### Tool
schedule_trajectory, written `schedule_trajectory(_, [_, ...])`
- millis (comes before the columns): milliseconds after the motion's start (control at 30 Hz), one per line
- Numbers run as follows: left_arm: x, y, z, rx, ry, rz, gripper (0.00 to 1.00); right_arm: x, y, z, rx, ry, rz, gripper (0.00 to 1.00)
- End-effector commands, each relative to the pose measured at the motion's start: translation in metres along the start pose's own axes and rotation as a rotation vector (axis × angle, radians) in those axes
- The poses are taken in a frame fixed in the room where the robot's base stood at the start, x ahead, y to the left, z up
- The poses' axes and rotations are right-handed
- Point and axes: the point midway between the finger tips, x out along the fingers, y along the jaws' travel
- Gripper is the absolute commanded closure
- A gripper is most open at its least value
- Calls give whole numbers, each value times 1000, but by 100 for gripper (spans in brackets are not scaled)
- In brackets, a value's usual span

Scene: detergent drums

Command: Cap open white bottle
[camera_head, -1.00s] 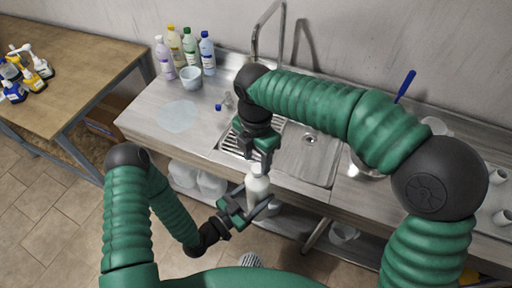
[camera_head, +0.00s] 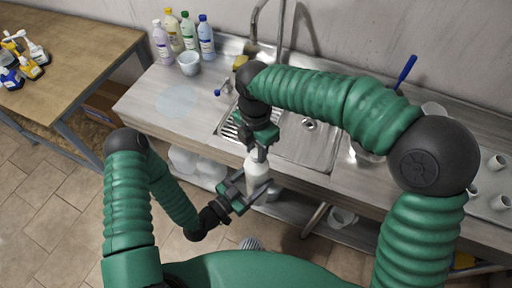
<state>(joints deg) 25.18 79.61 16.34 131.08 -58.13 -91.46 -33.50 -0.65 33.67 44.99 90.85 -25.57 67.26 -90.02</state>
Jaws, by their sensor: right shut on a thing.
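A white bottle (camera_head: 257,168) stands roughly upright in front of the sink counter's front edge. My right gripper (camera_head: 260,152) reaches down from above, directly over the bottle's neck. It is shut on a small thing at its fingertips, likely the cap. The cap and the bottle's mouth are hidden by the fingers, so I cannot tell whether they touch.
Behind are the sink basin (camera_head: 309,143) and faucet (camera_head: 268,22). Several detergent bottles (camera_head: 188,32) and a pale cup (camera_head: 189,63) stand at the counter's back left. A wooden table (camera_head: 75,45) with spray bottles is at far left. White jugs (camera_head: 210,170) sit below the counter.

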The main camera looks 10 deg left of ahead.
Motion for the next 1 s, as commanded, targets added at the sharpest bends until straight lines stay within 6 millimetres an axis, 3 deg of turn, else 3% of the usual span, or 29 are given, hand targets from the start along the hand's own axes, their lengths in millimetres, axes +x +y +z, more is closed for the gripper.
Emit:
schedule_trajectory(167, [1,2,-2,2,5,6,100,-1,2,0,32,-1,6,100])
schedule_trajectory(267, [1,2,-2,2,5,7,100,-1,2,-1,195,-2,7,100])
schedule_trajectory(800, [1,4,-2,4,5,11,100,-1,5,-2,2086,13,9,100])
schedule_trajectory(933, [1,4,-2,4,5,12,100,-1,5,-1,2395,16,8,100])
schedule_trajectory(1000, [1,5,-2,3,5,12,100,-1,5,-1,2399,17,7,100])
